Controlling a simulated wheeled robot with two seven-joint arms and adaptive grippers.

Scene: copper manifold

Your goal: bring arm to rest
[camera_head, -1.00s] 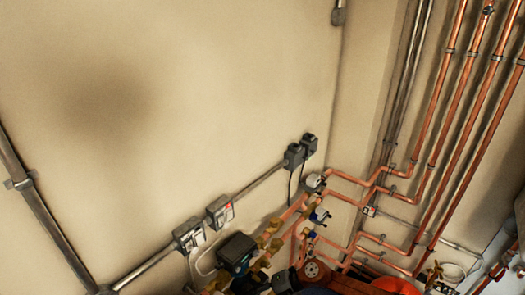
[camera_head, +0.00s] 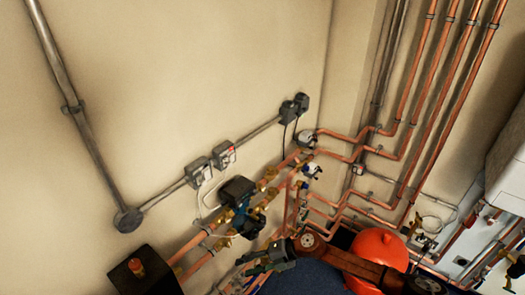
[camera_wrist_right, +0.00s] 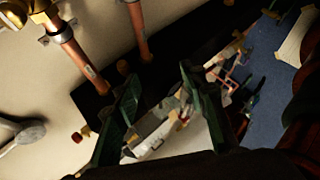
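My right arm (camera_head: 365,268) comes in from the lower right in the head view. Its gripper (camera_head: 250,268) is at the bottom middle, in front of the lower copper pipes. In the right wrist view the two dark green fingers (camera_wrist_right: 162,108) stand wide apart with nothing between them. Pipes and pale fittings show in the background beyond the gap. My left gripper is not in view.
Copper pipes (camera_head: 430,120) run up the right wall. A dark pump (camera_head: 238,192) sits on pipes left of the gripper. A red round vessel (camera_head: 380,246) is beside my right arm. A black box (camera_head: 145,272) is at lower left. A white casing (camera_head: 508,175) is at right.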

